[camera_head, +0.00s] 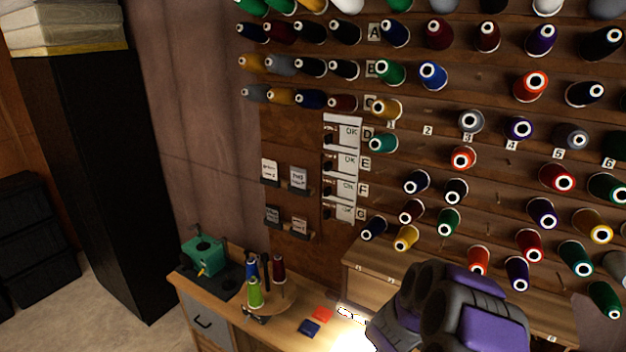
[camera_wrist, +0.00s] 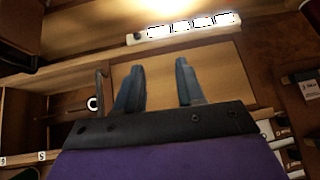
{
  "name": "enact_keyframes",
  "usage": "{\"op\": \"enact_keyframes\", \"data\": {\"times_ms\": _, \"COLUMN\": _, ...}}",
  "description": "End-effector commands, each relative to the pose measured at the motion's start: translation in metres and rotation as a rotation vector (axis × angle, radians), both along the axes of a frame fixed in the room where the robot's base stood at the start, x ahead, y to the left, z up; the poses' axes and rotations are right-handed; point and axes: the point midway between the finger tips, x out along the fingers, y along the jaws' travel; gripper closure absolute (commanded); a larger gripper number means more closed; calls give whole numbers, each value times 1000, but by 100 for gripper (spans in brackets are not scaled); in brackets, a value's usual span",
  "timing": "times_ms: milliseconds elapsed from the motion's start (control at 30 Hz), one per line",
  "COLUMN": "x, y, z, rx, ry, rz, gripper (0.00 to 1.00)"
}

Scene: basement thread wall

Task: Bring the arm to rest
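My gripper (camera_wrist: 155,88) shows in the wrist view with its two fingers spread apart and nothing between them. Behind the fingers is a flat wooden panel, with a pale strip with white labels (camera_wrist: 185,28) above it. In the head view my purple and grey arm (camera_head: 450,310) is at the lower right, in front of the thread wall and over the right part of the bench. The fingertips are hidden in the head view.
A wall of thread spools (camera_head: 461,158) fills the right side. The wooden bench (camera_head: 290,328) holds a green machine (camera_head: 203,252), a round spool stand (camera_head: 287,296), and red and blue patches. A black cabinet (camera_head: 95,170) stands at left. Open floor (camera_head: 75,310) lies at lower left.

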Motion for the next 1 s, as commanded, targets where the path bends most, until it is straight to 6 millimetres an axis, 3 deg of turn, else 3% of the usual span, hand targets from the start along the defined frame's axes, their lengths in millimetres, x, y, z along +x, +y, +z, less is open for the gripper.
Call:
{"op": "enact_keyframes", "data": {"times_ms": 133, "x": -2, "y": 52, "z": 25, "rx": 119, "ry": -6, "rz": 130, "gripper": 62}}
{"op": "enact_keyframes", "data": {"times_ms": 267, "x": -21, "y": 94, "z": 48, "rx": 203, "ry": 24, "rz": 250, "gripper": 62}}
{"op": "enact_keyframes", "data": {"times_ms": 500, "x": -84, "y": 148, "z": 80, "rx": 293, "ry": 135, "rz": 447, "gripper": 62}}
{"op": "enact_keyframes", "data": {"times_ms": 733, "x": -171, "y": 167, "z": 94, "rx": 302, "ry": 295, "rz": 576, "gripper": 62}}
{"op": "enact_keyframes", "data": {"times_ms": 1000, "x": -285, "y": 149, "z": 93, "rx": 239, "ry": 527, "rz": 623, "gripper": 62}}
